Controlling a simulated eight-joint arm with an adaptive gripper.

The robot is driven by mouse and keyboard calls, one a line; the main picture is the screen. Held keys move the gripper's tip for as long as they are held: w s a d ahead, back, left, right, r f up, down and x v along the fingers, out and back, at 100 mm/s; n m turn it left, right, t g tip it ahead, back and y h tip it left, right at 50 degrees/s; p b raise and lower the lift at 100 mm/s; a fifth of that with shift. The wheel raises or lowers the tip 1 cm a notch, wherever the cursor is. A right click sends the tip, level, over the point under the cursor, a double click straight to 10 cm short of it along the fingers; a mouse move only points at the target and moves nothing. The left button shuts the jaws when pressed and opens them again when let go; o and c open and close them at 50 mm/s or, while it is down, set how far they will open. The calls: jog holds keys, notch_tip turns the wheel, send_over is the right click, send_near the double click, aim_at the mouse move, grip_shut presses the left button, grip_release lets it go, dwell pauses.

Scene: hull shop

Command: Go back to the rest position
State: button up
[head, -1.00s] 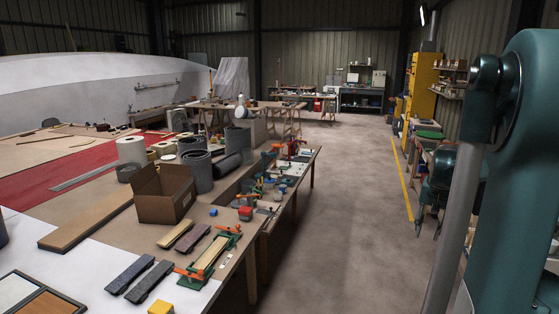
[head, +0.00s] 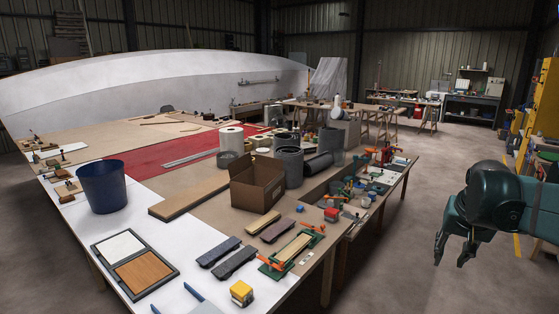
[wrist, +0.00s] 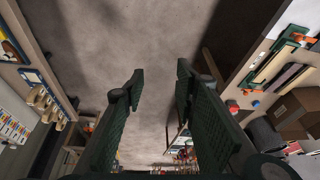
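My gripper (head: 455,250) hangs at the right in the head view, over the floor and clear of the workbench (head: 185,300). Its dark green fingers are spread apart with nothing between them. In the wrist view my gripper (wrist: 157,85) shows both fingers wide apart, with bare concrete floor beyond them.
The bench holds a blue bucket (head: 102,187), an open cardboard box (head: 257,185), a framed two-panel tray (head: 163,285), a yellow block (head: 241,292) and grey rolls (head: 289,166). A yellow cabinet (head: 549,100) stands at far right. The aisle floor (head: 420,180) is clear.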

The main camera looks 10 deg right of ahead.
jog(key=s+a+f+n+t, duration=0.1)
jog(key=s+a, duration=0.3)
jog(key=a, duration=0.7)
jog(key=s+a+f+n+t+y, duration=0.1)
jog(key=s+a+n, duration=0.3)
jog(key=a, duration=0.7)
jog(key=s+a+f+n+t+y, duration=0.1)
jog(key=s+a+f+n, duration=0.1)
jog(key=a, duration=0.9)
jog(key=shift+s+f+t, duration=0.3)
jog(key=shift+s+f, duration=0.35)
jog(key=shift+s, duration=0.6)
